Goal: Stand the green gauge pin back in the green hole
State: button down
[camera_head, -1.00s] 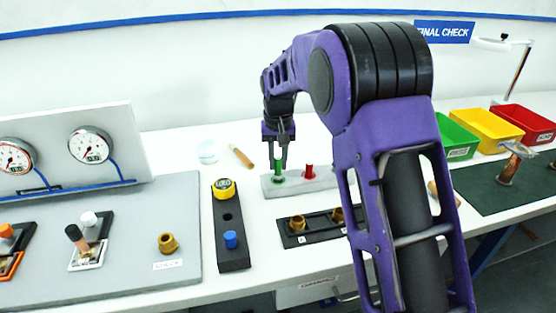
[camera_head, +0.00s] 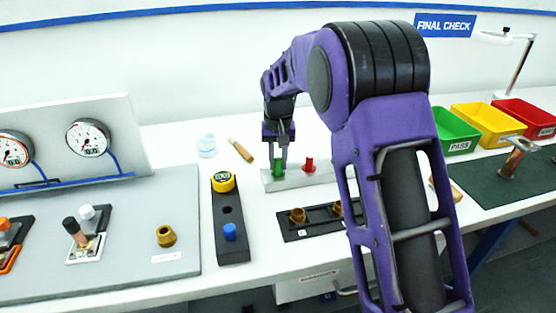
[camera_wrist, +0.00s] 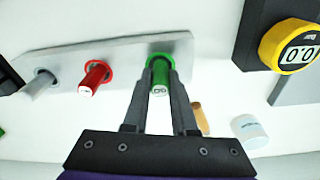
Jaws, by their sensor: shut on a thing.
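My gripper (camera_head: 278,168) is shut on the green gauge pin (camera_wrist: 160,78), with one finger on each side of it. The pin also shows in the head view (camera_head: 278,167), low between the fingers at the left end of the grey block (camera_head: 325,177). In the wrist view the green ring of the hole (camera_wrist: 153,57) lies around the pin's far end. The pin looks upright and lined up with the hole. Its lower end is hidden, so I cannot tell how deep it sits.
A red pin (camera_head: 309,164) stands beside it in the same block, with a grey pin (camera_wrist: 40,84) farther along. A black holder with a yellow gauge (camera_head: 223,182) is to the left. A brown stick (camera_head: 240,151) and a small clear cup (camera_head: 206,146) lie behind.

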jog(key=shift+f, duration=0.4)
jog(key=c, duration=0.6)
grip_release()
jog(key=shift+c, duration=0.2)
notch_tip(320, 180, up, 17)
jog(key=s+p, duration=0.1)
jog(key=s, duration=0.1)
jog(key=shift+r+p, duration=0.2)
jog(key=shift+p, duration=0.15)
jog(key=shift+d, duration=0.1)
